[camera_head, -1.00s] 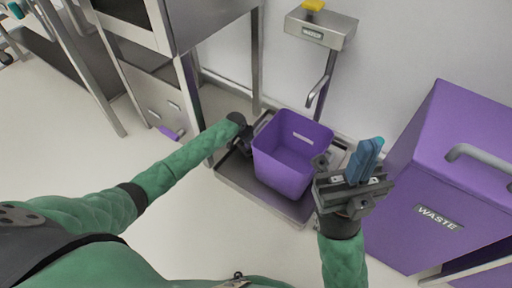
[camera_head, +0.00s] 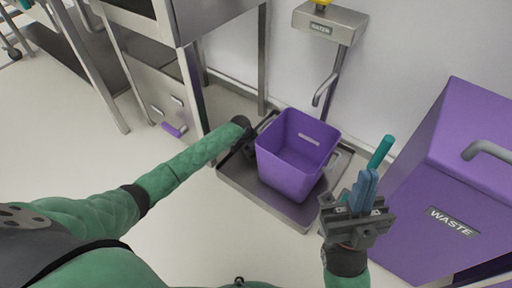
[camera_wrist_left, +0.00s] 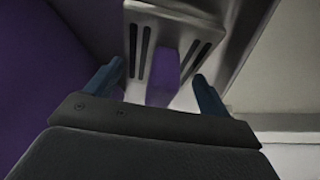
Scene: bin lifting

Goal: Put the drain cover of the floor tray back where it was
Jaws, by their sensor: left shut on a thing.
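The drain cover (camera_wrist_left: 188,22) is a grey metal plate with dark slots, seen close up in the left wrist view. A small purple patch shows in its middle; I cannot tell if it is part of the cover. My left gripper (camera_wrist_left: 154,85) is shut on the cover, one blue finger on each side. In the head view the left gripper (camera_head: 246,136) is mostly hidden, low beside the purple bin. The floor tray (camera_head: 245,190) is a shallow metal tray under the bin. The drain opening is not visible. My right gripper (camera_head: 364,188) has its blue fingers together, right of the tray.
The purple bin (camera_head: 297,158) stands upright on the tray beneath a bent tap (camera_head: 325,88). A teal rod (camera_head: 381,152) rises behind my right gripper. A purple waste cabinet (camera_head: 435,185) is at right. A metal frame (camera_head: 185,85) stands left. Floor at front left is clear.

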